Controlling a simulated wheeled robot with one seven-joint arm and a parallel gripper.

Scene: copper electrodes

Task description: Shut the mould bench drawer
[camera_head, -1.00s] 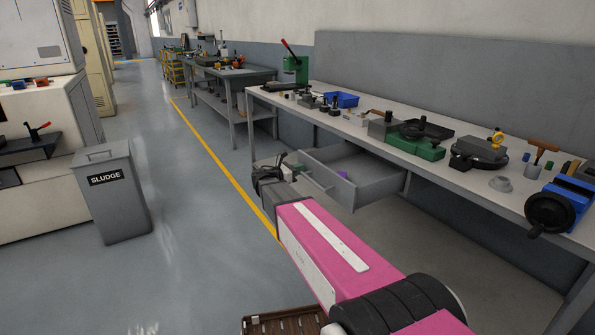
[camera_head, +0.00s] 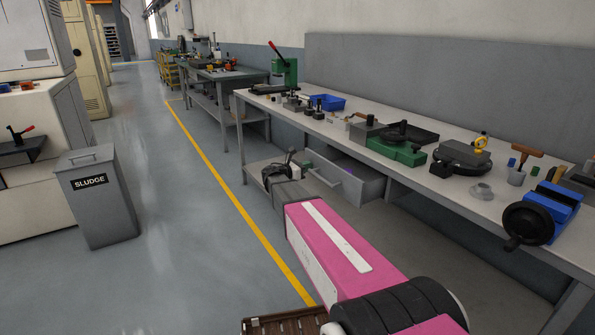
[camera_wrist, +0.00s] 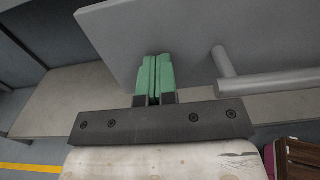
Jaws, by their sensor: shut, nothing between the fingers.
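The mould bench drawer (camera_head: 365,190) hangs under the near workbench and stands partly open, with a strip of its inside showing and something purple in it. In the wrist view its grey front panel (camera_wrist: 190,35) fills the upper middle, with the bar handle (camera_wrist: 265,86) to the right of my fingers. My gripper (camera_head: 304,163) is at the left part of the drawer front. In the wrist view its green fingers (camera_wrist: 155,62) are together and empty, their tips at the panel's lower part, seemingly against it.
The workbench (camera_head: 405,190) carries a blue tray, a green-based tool, a blue vise (camera_head: 545,215) and other tools. A lower shelf (camera_head: 262,165) lies beyond the drawer. A grey sludge bin (camera_head: 98,200) stands at the left. The floor between is clear.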

